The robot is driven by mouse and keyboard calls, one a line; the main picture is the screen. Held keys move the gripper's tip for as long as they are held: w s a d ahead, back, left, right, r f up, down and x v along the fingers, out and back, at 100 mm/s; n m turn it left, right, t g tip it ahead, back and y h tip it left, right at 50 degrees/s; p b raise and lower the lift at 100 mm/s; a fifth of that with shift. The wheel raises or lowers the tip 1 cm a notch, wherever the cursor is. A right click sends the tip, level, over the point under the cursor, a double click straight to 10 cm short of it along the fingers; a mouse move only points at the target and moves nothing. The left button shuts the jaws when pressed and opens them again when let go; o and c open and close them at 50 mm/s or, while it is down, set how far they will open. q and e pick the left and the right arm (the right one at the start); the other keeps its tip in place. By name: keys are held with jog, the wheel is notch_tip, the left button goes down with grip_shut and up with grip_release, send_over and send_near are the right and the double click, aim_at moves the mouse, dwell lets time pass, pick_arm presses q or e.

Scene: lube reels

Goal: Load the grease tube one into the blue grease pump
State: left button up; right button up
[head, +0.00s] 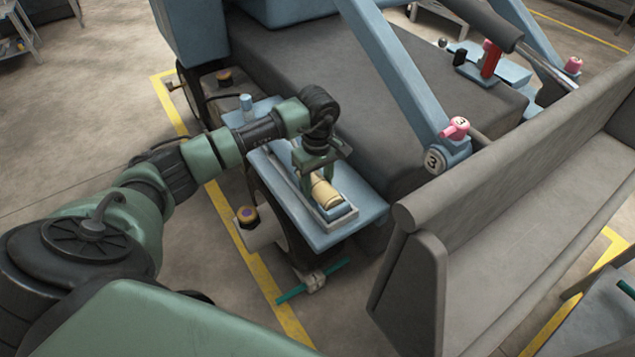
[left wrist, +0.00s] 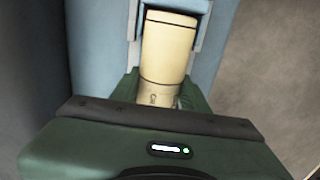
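The grease tube (head: 326,194) is a cream cylinder with dark lines around it. It lies in or just over a narrow grey trough (head: 343,216) on the light blue top of the blue grease pump (head: 330,237). My left gripper (head: 315,174) is over the tube from above, with its fingers near the tube's rear part. In the left wrist view the tube (left wrist: 167,50) sits between the two green fingers (left wrist: 158,92), which appear to touch its sides. Whether the tube rests fully on the trough floor is hidden. My right gripper is not in view.
A blue sloping bar with a pink knob (head: 455,128) and a grey bench (head: 500,220) stand to the right. Open floor (head: 90,130) lies left.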

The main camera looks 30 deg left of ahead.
pick_arm(q)
jog(key=o, duration=0.5)
jog(key=shift+r, duration=0.4)
notch_tip(320, 180, up, 7)
jog(key=shift+p, duration=0.65)
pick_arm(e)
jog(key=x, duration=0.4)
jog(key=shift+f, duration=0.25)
